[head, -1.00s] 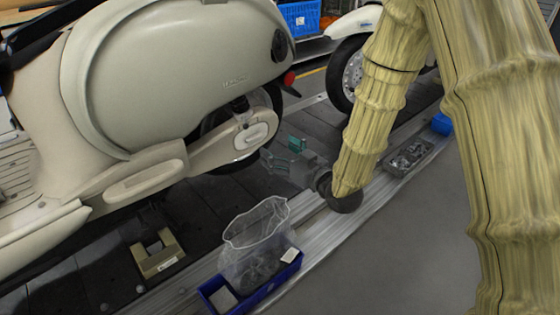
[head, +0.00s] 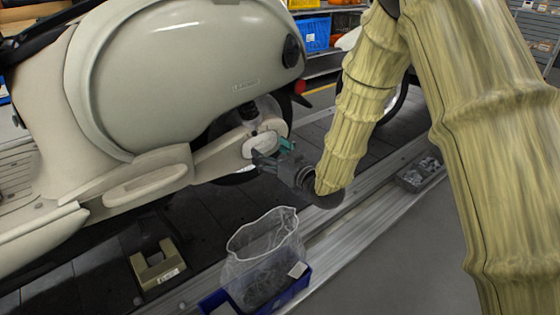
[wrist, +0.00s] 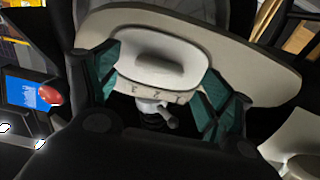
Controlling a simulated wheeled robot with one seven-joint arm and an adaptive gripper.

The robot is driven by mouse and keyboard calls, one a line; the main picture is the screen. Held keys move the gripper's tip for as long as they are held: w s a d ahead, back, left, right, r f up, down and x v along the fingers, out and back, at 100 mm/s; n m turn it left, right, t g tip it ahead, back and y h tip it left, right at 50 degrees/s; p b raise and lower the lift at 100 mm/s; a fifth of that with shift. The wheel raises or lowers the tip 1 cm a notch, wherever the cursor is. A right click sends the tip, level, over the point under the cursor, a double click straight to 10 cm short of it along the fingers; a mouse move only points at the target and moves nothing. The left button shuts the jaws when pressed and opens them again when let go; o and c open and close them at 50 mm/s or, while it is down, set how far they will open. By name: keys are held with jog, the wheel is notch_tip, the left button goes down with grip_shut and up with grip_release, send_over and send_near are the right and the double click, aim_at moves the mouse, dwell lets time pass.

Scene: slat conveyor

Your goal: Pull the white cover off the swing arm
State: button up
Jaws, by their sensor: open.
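The white cover (wrist: 158,62) is a rounded, raised cap on the cream swing arm (wrist: 250,65). In the head view the cover (head: 259,145) sits at the rear end of the swing arm (head: 215,158), partly hidden by my gripper. My gripper (head: 268,152) is open, its teal fingertips at the cover. In the wrist view my gripper (wrist: 160,80) has one teal finger on each side of the cover, with the cover between them. I cannot tell whether the fingers touch it.
A blue bin (head: 290,292) with a clear plastic bag (head: 265,250) stands at the front on the conveyor edge. A beige block (head: 157,264) lies on the dark slats. A grey tray of parts (head: 420,172) sits at right. The scooter body (head: 180,70) rises above the swing arm.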

jog(key=shift+x, duration=1.2)
jog(key=c, duration=1.4)
jog(key=shift+s+d, duration=0.3)
jog(key=shift+s, duration=0.1)
jog(key=shift+v, duration=0.75)
jog(key=p+v, duration=0.1)
jog(key=v, duration=0.8)
